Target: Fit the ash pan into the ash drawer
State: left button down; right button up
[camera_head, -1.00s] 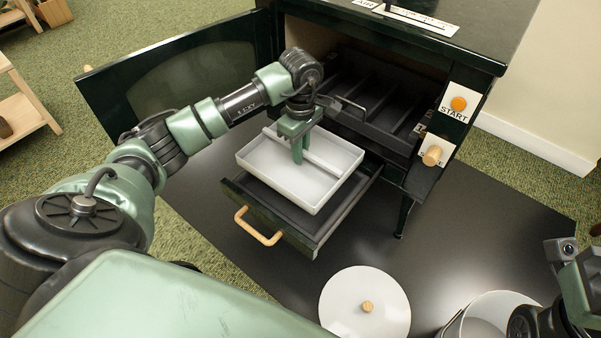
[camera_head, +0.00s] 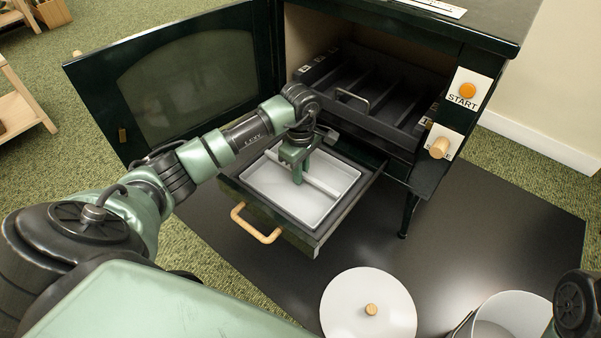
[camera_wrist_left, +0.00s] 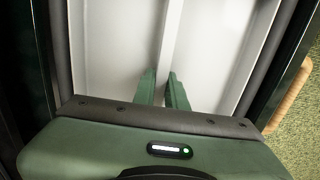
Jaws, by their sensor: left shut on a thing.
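The white ash pan (camera_head: 265,183) lies inside the open ash drawer (camera_head: 318,236), its rim low within the drawer's dark walls. The drawer is pulled out below the stove's firebox and has a wooden handle (camera_head: 258,226). My left gripper (camera_head: 297,180) points down into the pan and is shut on the white bar across its middle. In the left wrist view, the fingers (camera_wrist_left: 167,92) pinch this bar, with the pan floor (camera_wrist_left: 110,60) on both sides. My right gripper is out of view; only part of my right arm shows at the lower right edge.
The stove door (camera_head: 190,85) stands open at the left. A dark grate with a wire handle (camera_head: 352,97) sits in the firebox. A START button (camera_head: 467,91) and a wooden knob (camera_head: 439,147) are at the right. A white lid (camera_head: 345,305) and a white bucket (camera_head: 510,315) stand in front.

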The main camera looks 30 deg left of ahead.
pick_arm(q)
jog(key=shift+f, duration=0.1)
jog(key=c, duration=1.5)
grip_release()
jog(key=shift+o, duration=0.2)
